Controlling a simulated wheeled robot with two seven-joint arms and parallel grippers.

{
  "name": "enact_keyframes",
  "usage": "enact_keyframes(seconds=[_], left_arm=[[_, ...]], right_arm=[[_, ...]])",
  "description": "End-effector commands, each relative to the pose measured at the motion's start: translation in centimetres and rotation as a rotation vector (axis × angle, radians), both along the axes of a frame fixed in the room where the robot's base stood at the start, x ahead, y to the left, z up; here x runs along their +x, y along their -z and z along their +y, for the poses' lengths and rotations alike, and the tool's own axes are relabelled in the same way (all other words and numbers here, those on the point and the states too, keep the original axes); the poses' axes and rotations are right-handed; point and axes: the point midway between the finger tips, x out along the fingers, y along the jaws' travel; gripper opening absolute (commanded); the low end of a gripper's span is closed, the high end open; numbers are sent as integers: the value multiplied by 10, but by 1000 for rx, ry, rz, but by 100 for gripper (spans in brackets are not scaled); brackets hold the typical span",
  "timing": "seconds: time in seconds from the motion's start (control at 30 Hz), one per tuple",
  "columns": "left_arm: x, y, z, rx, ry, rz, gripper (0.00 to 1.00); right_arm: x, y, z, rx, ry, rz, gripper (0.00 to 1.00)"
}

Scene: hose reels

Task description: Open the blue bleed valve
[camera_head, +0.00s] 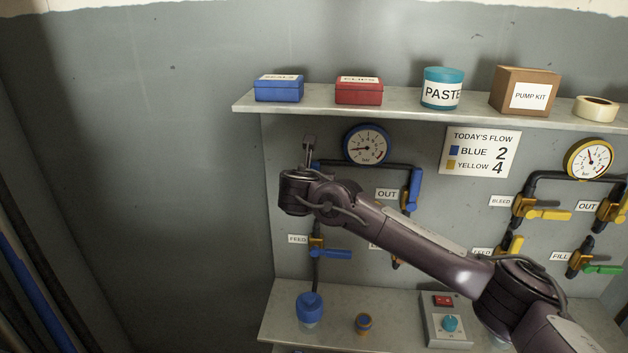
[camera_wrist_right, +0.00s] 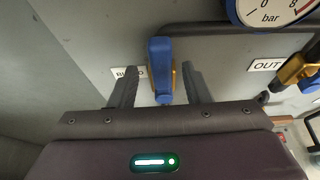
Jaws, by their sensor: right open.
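The blue bleed valve's handle (camera_wrist_right: 161,70) stands upright in the right wrist view, with a bit of brass body at its right side. My right gripper (camera_wrist_right: 158,76) is open, with one finger on each side of the handle; I cannot tell whether either finger touches it. The left finger covers part of the BLEED label (camera_wrist_right: 130,72). In the head view my right gripper (camera_head: 310,146) is at the upper left of the panel, and my wrist hides the bleed valve. My left gripper is not in view.
Above right is the blue-rimmed gauge (camera_head: 367,145). The blue OUT valve (camera_head: 413,190) and blue FEED valve (camera_head: 330,253) are nearby. A shelf (camera_head: 240,100) with boxes overhangs the panel. A sign (camera_head: 480,152) reads blue 2, yellow 4. Yellow-handled valves (camera_head: 548,214) are at right.

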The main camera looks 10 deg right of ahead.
Motion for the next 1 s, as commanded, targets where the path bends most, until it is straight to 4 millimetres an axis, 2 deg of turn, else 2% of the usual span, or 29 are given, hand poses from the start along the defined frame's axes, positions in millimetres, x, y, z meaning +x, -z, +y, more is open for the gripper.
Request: enact_keyframes(seconds=[0.13, 0.3, 0.7, 0.77, 0.87, 1.0], left_arm=[[0, 9, 0, 0, 0, 0, 36], [0, 12, 0, 0, 0, 1, 36], [-1, 12, 0, 0, 0, 1, 36], [-1, 12, 0, 0, 0, 1, 36], [-1, 12, 0, 0, 0, 1, 36], [-1, 12, 0, 0, 0, 2, 36]], right_arm=[[-21, -7, 7, 1, -3, -1, 44], [-37, -14, 11, 0, -1, 0, 44], [-41, -14, 13, 11, 1, 3, 44], [-46, -5, 18, 45, 2, 12, 44], [-64, 23, 32, 181, 18, 38, 44], [-109, 74, 55, 511, 108, 104, 44]])
